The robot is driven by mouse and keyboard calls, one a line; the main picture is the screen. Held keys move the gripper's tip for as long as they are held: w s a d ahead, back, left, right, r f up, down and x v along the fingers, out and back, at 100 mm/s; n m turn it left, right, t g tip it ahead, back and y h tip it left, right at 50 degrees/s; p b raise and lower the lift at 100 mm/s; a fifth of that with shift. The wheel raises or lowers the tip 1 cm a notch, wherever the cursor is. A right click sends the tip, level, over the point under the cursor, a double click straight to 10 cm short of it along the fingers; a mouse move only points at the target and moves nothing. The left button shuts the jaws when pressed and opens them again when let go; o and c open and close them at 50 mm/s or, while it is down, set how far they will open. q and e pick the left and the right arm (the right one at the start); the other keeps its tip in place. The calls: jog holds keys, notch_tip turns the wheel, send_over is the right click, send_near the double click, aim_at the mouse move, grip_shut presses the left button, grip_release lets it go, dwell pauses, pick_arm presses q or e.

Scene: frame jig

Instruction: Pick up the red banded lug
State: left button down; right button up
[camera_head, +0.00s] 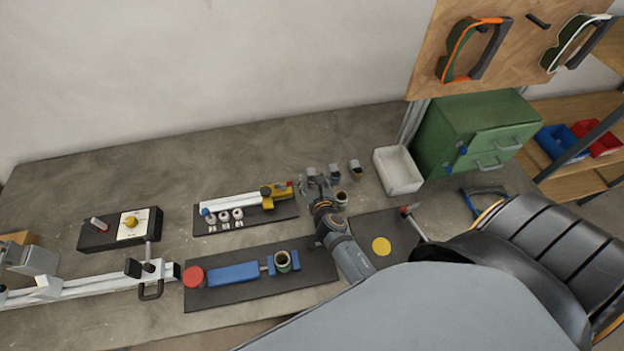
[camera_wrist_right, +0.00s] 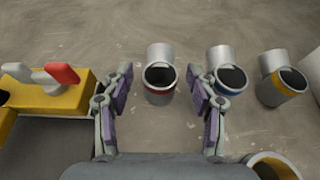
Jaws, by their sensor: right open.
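The red banded lug (camera_wrist_right: 160,82) is a short grey metal cylinder with a dark bore and a red band, lying on the bench in the right wrist view. My right gripper (camera_wrist_right: 161,98) is open, with one finger on each side of this lug and a visible gap on both sides. No contact shows. In the head view my right gripper (camera_head: 317,178) is over the bench and hides the red banded lug. My left gripper is not in view.
A blue-banded lug (camera_wrist_right: 228,78) sits close by the right finger, with a yellow-banded lug (camera_wrist_right: 284,84) further right. A yellow block with a red lever (camera_wrist_right: 60,75) is at left. A white bin (camera_head: 398,170) and green cabinet (camera_head: 475,130) stand to the right.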

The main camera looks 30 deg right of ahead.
aim_at(311, 174)
jog(key=x, duration=0.4)
jog(key=shift+w+f, duration=0.15)
jog(key=shift+w, duration=0.1)
jog(key=shift+s, duration=0.1)
jog(key=shift+c, duration=0.2)
jog(key=shift+c, duration=1)
grip_shut()
